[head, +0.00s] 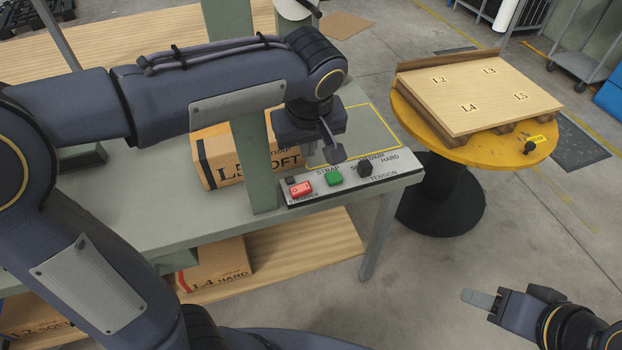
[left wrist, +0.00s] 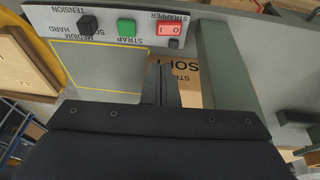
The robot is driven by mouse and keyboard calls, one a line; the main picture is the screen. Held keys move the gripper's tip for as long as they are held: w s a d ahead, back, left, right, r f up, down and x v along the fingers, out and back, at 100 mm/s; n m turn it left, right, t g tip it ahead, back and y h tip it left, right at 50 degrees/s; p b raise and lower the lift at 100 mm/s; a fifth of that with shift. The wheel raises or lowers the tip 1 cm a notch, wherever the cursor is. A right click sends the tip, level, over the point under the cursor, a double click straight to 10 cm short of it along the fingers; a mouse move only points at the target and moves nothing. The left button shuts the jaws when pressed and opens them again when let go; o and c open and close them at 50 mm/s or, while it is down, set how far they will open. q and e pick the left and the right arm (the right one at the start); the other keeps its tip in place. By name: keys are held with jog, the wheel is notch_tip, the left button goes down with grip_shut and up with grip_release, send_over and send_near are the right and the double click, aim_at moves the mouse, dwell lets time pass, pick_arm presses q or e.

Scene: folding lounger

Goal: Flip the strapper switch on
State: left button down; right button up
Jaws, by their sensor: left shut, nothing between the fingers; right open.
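The strapper switch (head: 301,189) is a red rocker on the light control panel (head: 345,183) at the table's front edge. It also shows in the left wrist view (left wrist: 169,29), upside down, with white marks on it. I cannot tell surely which way it is tipped. A green strap button (head: 334,178) and a black tension knob (head: 364,168) sit to its right in the head view. My left gripper (head: 335,153) is shut and empty, above and behind the panel near the green button, apart from the switch. My right gripper (head: 480,299) is open and empty over the floor at lower right.
A green-grey post (head: 254,165) stands just left of the panel. A carton (head: 217,160) lies behind it on the grey table (head: 150,215). A round yellow turntable (head: 470,148) with a board stands at right. Floor between is clear.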

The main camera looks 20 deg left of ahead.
pick_arm(q)
send_near(310, 187)
jog(key=x, duration=0.5)
jog(key=shift+w+a+b, duration=0.25)
jog(key=shift+a+b, duration=0.05)
jog(key=shift+b, duration=0.1)
jog(key=shift+w+d+f, duration=0.1)
jog(key=shift+d+f, duration=0.1)
jog(key=shift+f, duration=0.5)
jog(key=shift+w+d+f+g+y, duration=0.2)
jog(key=shift+d+f+g+y, duration=0.1)
jog(key=shift+f+y, duration=0.25)
jog(key=shift+a+r, duration=0.1)
jog(key=shift+s+a, duration=0.1)
